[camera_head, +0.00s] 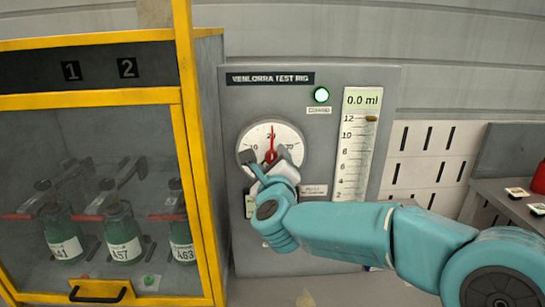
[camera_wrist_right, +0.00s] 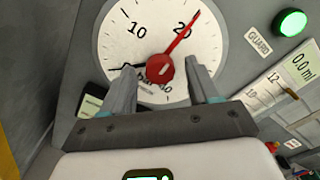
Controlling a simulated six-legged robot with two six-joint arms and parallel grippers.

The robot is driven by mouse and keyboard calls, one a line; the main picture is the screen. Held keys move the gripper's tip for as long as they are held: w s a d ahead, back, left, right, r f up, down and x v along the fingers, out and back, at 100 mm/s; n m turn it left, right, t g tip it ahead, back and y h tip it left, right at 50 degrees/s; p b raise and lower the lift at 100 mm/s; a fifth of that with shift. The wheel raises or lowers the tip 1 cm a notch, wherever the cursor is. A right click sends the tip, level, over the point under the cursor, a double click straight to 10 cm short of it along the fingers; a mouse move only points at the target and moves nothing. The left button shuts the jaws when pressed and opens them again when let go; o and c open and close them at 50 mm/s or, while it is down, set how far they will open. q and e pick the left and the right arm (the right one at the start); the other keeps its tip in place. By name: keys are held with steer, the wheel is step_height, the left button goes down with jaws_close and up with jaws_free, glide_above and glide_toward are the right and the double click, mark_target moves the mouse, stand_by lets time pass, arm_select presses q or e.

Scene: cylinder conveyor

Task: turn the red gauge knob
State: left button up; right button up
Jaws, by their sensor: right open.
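The red gauge knob (camera_head: 271,156) sits on a round white dial (camera_head: 258,134) on the grey test rig panel. Its red pointer stands nearly upright by the 20 mark. In the wrist view the knob (camera_wrist_right: 160,68) shows whole, with its pointer just right of 20. My right gripper (camera_head: 264,166) is at the lower part of the dial, partly covering it. In the wrist view the two fingers of my right gripper (camera_wrist_right: 163,76) are spread, one to each side of the knob; I cannot tell whether they touch it. My left gripper is not in view.
A green lamp (camera_head: 321,95) and a gauge scale reading 0.0 ml (camera_head: 354,140) are right of the dial. A yellow-framed cabinet (camera_head: 188,120) with green bottles (camera_head: 122,232) stands close on the left.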

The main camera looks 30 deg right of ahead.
steer(key=shift+w+d, duration=0.25)
steer(key=c, duration=1)
steer(key=shift+c, duration=0.2)
